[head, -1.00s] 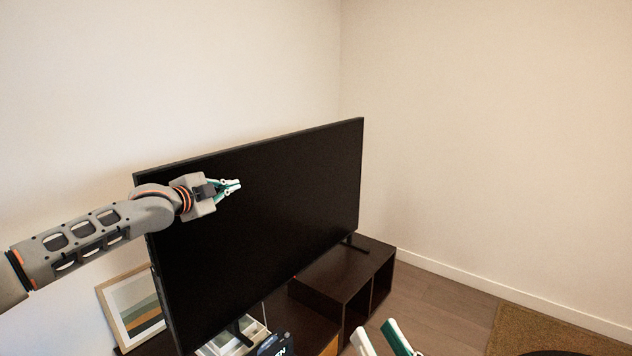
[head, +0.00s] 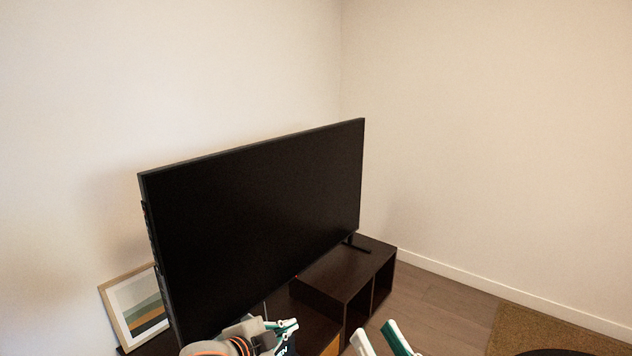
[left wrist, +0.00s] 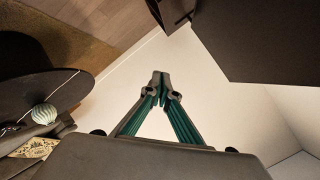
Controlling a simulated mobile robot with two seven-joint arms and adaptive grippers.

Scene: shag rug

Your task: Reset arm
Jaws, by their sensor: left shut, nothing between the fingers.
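My left gripper (head: 284,326) is low at the bottom of the head view, in front of the lower part of the TV. Its green and white fingers are together and hold nothing. In the left wrist view its fingertips (left wrist: 160,84) meet against the pale wall. My right gripper (head: 378,340) shows only in part at the bottom edge of the head view.
A large black TV (head: 260,225) stands on a dark cabinet (head: 355,272). A framed picture (head: 135,305) leans at its left. A brown rug (head: 560,335) lies at the lower right. The floor (head: 440,295) between cabinet and rug is bare.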

